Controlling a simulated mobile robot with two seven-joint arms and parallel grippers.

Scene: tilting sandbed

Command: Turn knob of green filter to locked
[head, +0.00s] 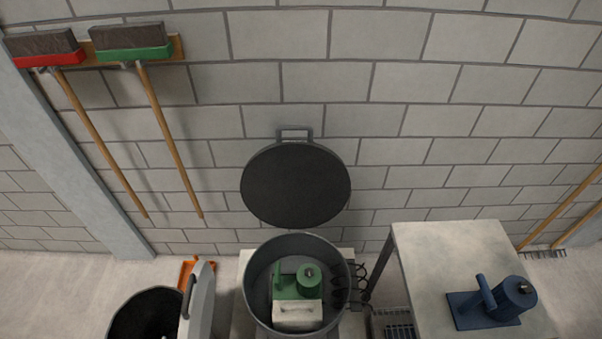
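The green filter (287,285) sits inside an open round grey drum (249,292) at the bottom centre of the head view. It has an upright handle-like part on its left and a round body on its right. A small dark knob (309,272) is on top of the round body. The knob's setting is too small to read. A pale block (297,317) with a slot is in front of the filter and covers its lower part. I cannot make out either of my grippers in this view.
A round dark lid (295,186) stands open behind the drum. Dark coiled shapes (361,283) are at the drum's right. A blue filter-like unit (490,303) rests on a pale table (432,255). A black bin (130,315) and a pale upright piece (200,300) are at left.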

